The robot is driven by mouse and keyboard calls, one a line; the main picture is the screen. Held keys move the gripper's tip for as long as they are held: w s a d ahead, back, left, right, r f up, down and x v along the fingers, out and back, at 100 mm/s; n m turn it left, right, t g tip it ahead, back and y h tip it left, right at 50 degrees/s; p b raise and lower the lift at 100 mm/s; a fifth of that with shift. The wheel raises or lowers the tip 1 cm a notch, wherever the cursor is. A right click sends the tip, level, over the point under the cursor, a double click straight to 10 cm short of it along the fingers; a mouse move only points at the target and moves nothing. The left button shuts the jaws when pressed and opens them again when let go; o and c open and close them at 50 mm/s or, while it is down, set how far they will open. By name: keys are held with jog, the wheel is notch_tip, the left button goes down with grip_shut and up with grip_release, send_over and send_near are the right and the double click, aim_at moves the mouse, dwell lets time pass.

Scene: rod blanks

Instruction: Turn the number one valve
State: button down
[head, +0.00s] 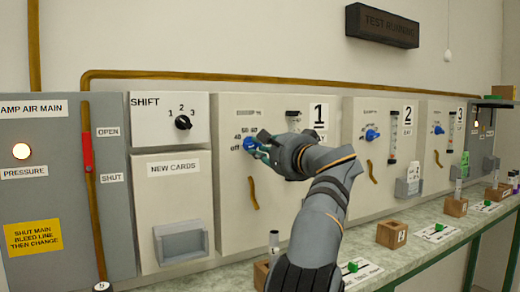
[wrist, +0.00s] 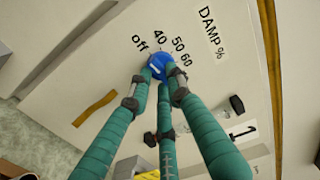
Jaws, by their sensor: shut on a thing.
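The number one panel (head: 285,205) stands on the wall with a "1" label (head: 319,117) and a blue valve knob (head: 249,144). The dial around the knob reads off, 40, 50, 60. In the wrist view the same blue knob (wrist: 157,64) sits below the "DAMP %" label (wrist: 213,34), with a pale pointer mark; its exact setting is hard to tell. My gripper (head: 259,149) reaches the knob from the right in the head view. In the wrist view the teal fingers of my gripper (wrist: 158,79) are closed around the knob, partly covering it.
Panels two (head: 377,150) and three (head: 440,145) stand to the right, each with a blue knob. A shift dial (head: 183,122) and card holder (head: 181,242) are at left. The bench (head: 420,258) below carries wooden blocks (head: 391,235) and green-knobbed cards.

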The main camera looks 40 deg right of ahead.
jog(key=c, duration=1.6)
grip_release()
jog(key=s, duration=0.4)
jog(key=s+a, duration=0.1)
jog(key=s, duration=0.3)
jog(key=s+a, duration=0.1)
jog(key=s, duration=0.3)
jog(key=shift+w, duration=0.1)
jog(key=w, duration=0.4)
jog(key=w+d, duration=0.1)
jog(key=w, duration=0.2)
jog(key=w+d, duration=0.1)
jog(key=w, duration=0.3)
jog(key=shift+w, duration=0.5)
